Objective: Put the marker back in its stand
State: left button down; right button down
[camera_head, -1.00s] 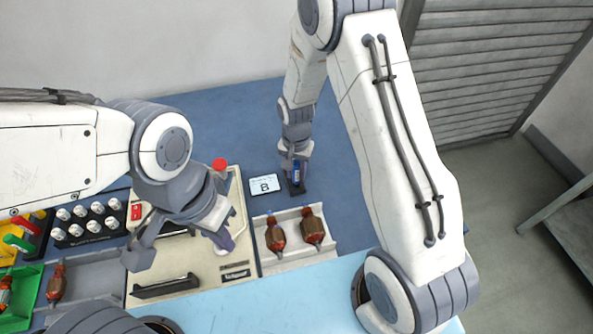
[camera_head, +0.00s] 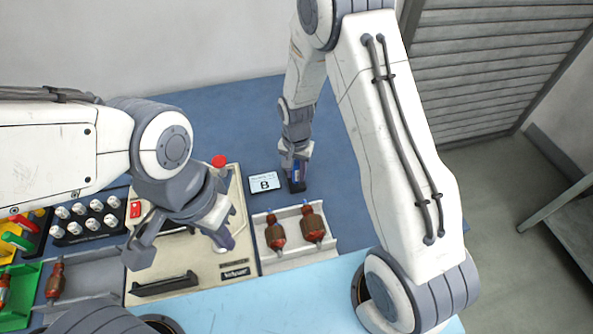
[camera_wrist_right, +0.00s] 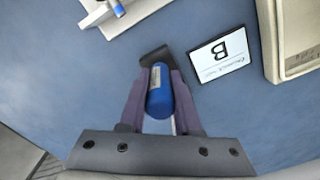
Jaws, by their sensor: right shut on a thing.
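The blue marker (camera_wrist_right: 159,92) is between the fingers of my right gripper (camera_wrist_right: 160,95), which is shut on it. The dark stand (camera_wrist_right: 154,55) shows just beyond the marker's far end in the right wrist view. In the head view my right gripper (camera_head: 297,170) points down at the stand (camera_head: 298,187), and the marker is mostly hidden by the fingers. I cannot tell how deep the marker sits in the stand. My left gripper (camera_head: 180,245) is open and empty above the cream winding machine (camera_head: 205,275).
A card marked B (camera_head: 264,182) lies left of the stand. A grey tray (camera_head: 297,253) with two armatures stands in front. A red button (camera_head: 219,161), a rack of white-topped pieces (camera_head: 95,225) and a green bin (camera_head: 20,295) are to the left. Blue table behind is clear.

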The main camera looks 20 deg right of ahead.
jog(key=shift+f+b, duration=0.35)
jog(key=shift+f, duration=0.2)
dwell(0.4)
jog(key=c, duration=0.5)
grip_release()
jog(key=shift+c, duration=0.2)
notch_tip(320, 180, up, 10)
jog(key=shift+f+b, duration=0.1)
jog(key=shift+b, duration=0.35)
jog(key=shift+r, duration=0.35)
